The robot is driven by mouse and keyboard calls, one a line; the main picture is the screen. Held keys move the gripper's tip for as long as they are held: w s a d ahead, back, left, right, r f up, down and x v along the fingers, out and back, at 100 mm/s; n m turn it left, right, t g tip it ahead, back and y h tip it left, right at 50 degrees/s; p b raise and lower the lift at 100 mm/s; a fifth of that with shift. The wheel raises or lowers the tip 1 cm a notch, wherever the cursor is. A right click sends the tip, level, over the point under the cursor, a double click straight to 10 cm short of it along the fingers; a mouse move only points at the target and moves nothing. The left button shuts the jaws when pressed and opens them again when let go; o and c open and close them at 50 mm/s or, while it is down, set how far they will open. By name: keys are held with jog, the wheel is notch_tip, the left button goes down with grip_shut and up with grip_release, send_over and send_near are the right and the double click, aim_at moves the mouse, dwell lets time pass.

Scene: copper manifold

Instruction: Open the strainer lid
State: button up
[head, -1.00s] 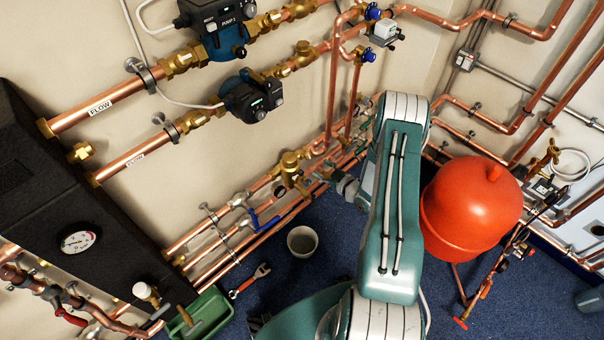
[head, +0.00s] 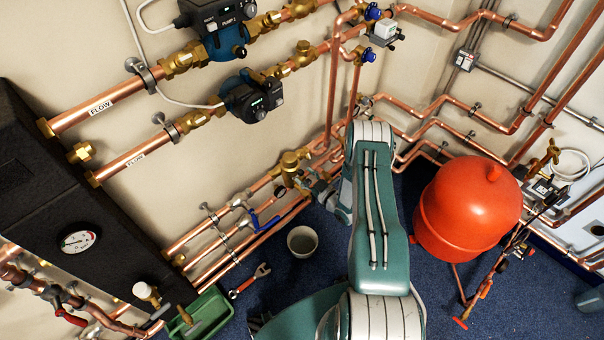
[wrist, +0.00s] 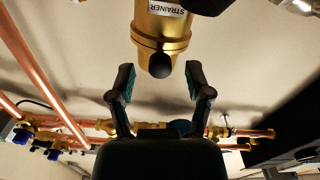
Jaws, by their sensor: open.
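The strainer (wrist: 162,28) is a brass body with a white STRAINER label in the wrist view, at the top middle. A round black knob (wrist: 160,66) sits on its near end. My gripper (wrist: 158,80) is open, one finger on each side of the knob in the picture. Neither fingertip visibly touches it, and the exact depth between them is unclear. In the head view a brass fitting (head: 290,165) on the low wall pipes, near the end of my arm, looks like the strainer. My fingers are hard to make out there. The lid looks closed.
Copper pipes (head: 225,235) run along the wall beside the brass fitting, with a blue-handled valve (head: 264,222). A red tank (head: 466,208) stands right of my arm. A grey bucket (head: 302,241), a wrench (head: 250,279) and a green tray (head: 208,314) are on the blue floor.

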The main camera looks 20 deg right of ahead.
jog(key=shift+x, duration=0.8)
grip_shut()
jog(key=shift+r, duration=0.1)
